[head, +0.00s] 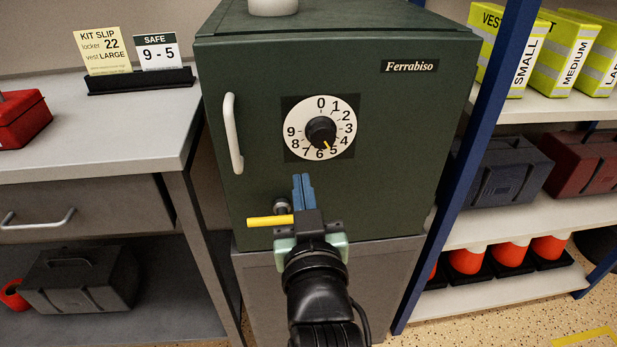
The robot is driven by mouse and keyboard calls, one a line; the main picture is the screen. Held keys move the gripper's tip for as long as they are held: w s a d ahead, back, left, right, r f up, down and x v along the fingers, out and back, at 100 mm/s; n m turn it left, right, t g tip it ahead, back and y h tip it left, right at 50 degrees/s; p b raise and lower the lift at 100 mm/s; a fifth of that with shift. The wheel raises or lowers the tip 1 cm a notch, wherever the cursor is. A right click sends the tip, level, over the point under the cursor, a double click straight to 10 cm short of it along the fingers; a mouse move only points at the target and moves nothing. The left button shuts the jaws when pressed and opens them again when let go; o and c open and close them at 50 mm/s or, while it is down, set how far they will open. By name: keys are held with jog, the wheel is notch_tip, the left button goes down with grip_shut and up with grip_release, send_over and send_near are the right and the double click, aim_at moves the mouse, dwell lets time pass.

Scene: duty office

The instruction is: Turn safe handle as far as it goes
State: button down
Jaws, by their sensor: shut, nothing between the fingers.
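The dark green safe (380,190) stands in the middle of the head view with its door closed. A yellow lever handle (268,221) sits low on the door and points left from a dark round hub (282,205). Its right end is hidden behind my gripper. My gripper (303,182) is shut and empty, its blue fingers just right of the hub. I cannot tell whether it touches the handle. A white dial (295,133) with a black knob (321,131) is above; the knob's mark points near 5.
A card reading "SAFE 9 - 5" (157,53) and a yellow kit slip (102,51) stand on the left desk (110,132). A white pull (232,134) juts from the safe door. A blue shelf post (455,180) stands close on the right.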

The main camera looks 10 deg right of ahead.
jog(key=shift+s+d+f+g+p, duration=0.15)
jog(key=shift+s+g+p, duration=0.65)
jog(key=shift+p, duration=2.3)
jog(key=shift+s+d+r+g+p, duration=0.1)
jog(key=shift+s+d+g+p, duration=0.45)
jog(key=shift+p, duration=2.55)
jog(key=shift+s+a+f+g+p, duration=0.1)
jog(key=shift+s+g+p, duration=0.95)
jog(key=shift+p, duration=2.05)
jog(key=w+f+b, duration=0.1)
jog(key=w+f, duration=0.7)
jog(key=shift+w+b, duration=0.15)
jog(key=shift+b, duration=0.2)
jog(key=shift+d+f+m+y+b, duration=0.3)
jog(key=shift+f+m+y+b, duration=0.15)
jog(key=shift+m+b, duration=0.3)
